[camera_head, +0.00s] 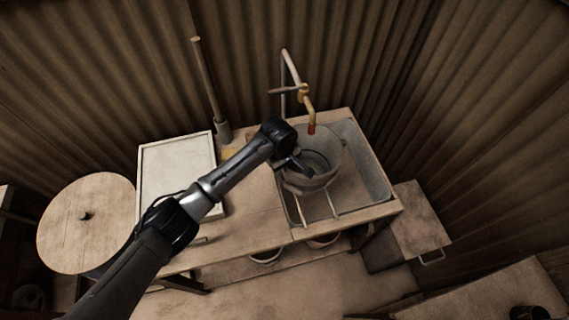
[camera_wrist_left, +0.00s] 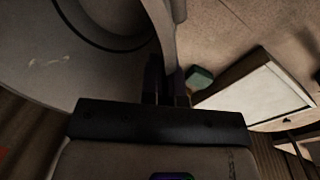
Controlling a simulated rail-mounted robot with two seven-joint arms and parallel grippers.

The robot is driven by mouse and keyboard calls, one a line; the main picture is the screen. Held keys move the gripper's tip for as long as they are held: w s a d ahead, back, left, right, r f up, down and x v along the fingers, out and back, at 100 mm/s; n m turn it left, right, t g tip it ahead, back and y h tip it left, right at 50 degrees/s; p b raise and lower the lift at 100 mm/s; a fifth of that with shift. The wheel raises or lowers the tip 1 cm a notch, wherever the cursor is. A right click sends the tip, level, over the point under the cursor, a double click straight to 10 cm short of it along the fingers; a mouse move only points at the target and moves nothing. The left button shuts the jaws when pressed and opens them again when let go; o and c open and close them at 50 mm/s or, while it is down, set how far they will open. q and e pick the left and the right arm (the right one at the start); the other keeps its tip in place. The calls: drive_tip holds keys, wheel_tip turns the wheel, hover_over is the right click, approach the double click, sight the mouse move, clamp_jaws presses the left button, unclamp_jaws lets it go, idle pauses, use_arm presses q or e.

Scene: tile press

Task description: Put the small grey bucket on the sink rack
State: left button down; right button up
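The small grey bucket (camera_head: 328,150) is round and open-topped. In the head view it is over the sink (camera_head: 368,165), below the tap. The sink rack (camera_head: 332,206) shows as thin rods at the front of the basin, partly hidden under the bucket. I cannot tell whether the bucket rests on the rods or hangs just above them. My left gripper (camera_head: 303,168) is at the bucket's left side. In the left wrist view the gripper fingers (camera_wrist_left: 166,82) close on the wall of the bucket (camera_wrist_left: 50,70). My right gripper is in neither view.
A tap (camera_head: 303,92) with a red-tipped spout stands behind the bucket. A white framed board (camera_head: 165,165) lies on the wooden counter (camera_head: 250,215) to the left. A round wooden top (camera_head: 85,240) is farther left. Buckets (camera_head: 323,241) sit on the shelf below.

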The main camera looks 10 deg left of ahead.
use_arm(q)
drive_tip(key=c, duration=1.4)
unclamp_jaws()
drive_tip(key=shift+o, duration=0.2)
drive_tip(key=shift+r, duration=0.1)
wheel_tip(320, 180, up, 12)
drive_tip(key=p, duration=0.1)
drive_tip(key=shift+s+a+p, duration=0.4)
drive_tip(key=shift+s+a, duration=0.05)
